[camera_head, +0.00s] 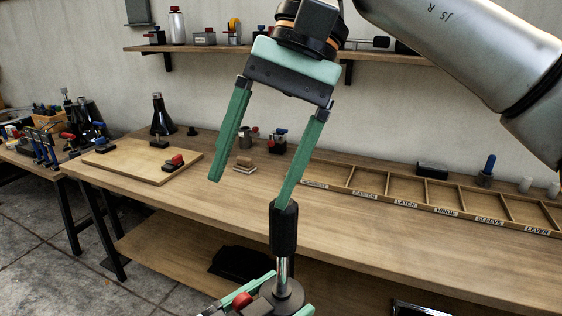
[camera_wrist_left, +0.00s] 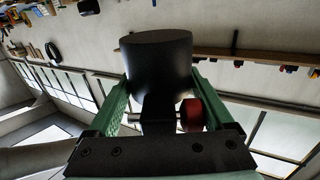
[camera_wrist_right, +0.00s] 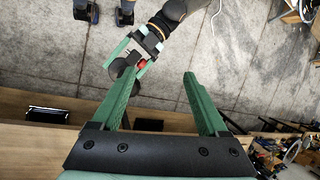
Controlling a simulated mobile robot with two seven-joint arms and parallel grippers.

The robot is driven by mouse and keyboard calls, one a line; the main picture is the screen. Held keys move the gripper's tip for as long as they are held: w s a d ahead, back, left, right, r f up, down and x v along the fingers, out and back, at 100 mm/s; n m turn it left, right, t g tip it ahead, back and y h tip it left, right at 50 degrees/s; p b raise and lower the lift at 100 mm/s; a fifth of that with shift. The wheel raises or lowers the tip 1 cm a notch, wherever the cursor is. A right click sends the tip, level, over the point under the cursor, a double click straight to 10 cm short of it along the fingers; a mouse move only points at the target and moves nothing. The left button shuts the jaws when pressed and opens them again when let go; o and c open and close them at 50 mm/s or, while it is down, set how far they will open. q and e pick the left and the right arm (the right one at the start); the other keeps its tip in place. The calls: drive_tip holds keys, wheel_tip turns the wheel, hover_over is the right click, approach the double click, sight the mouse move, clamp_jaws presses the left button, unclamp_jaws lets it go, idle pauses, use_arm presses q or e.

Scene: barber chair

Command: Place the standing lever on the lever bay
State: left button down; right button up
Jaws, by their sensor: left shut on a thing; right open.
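The lever has a black faceted grip (camera_head: 284,227), a chrome shaft, a dark round base and a red knob (camera_head: 243,299). It stands upright in the air in front of the bench. My left gripper (camera_head: 268,299) is shut on it low down, by the base. In the left wrist view a dark cylindrical part (camera_wrist_left: 158,60) and the red knob sit between the fingers. My right gripper (camera_head: 248,192) is open and empty above; one fingertip appears near the grip's top, contact unclear. The lever bay (camera_head: 533,213) is the tray's far-right compartment, labelled LEVER, and looks empty.
The divided tray (camera_head: 440,207) lies along the bench's right side. A wooden board (camera_head: 125,162) with small parts lies on the left. A small block (camera_head: 244,163) and small items stand mid-bench. A shelf (camera_head: 200,50) runs along the wall. The bench's front middle is clear.

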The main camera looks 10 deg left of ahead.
sight(277, 249)
use_arm(q)
drive_tip(key=shift+r, duration=0.15)
use_arm(e)
drive_tip(key=t+h, duration=0.1)
drive_tip(key=w+d+n+t+h, duration=0.1)
drive_tip(key=w+d+t+h, duration=0.1)
drive_tip(key=shift+d+f+n+h, duration=0.15)
drive_tip(key=shift+f+n+h, duration=0.15)
drive_tip(key=shift+n+h, duration=0.1)
wheel_tip(277, 249, down, 12)
drive_tip(key=shift+r, duration=0.1)
use_arm(q)
drive_tip(key=shift+d, duration=0.1)
use_arm(e)
drive_tip(key=shift+s, duration=0.1)
drive_tip(key=c, duration=1.2)
clamp_jaws()
drive_tip(key=shift+s+a, duration=0.1)
drive_tip(key=shift+a, duration=0.15)
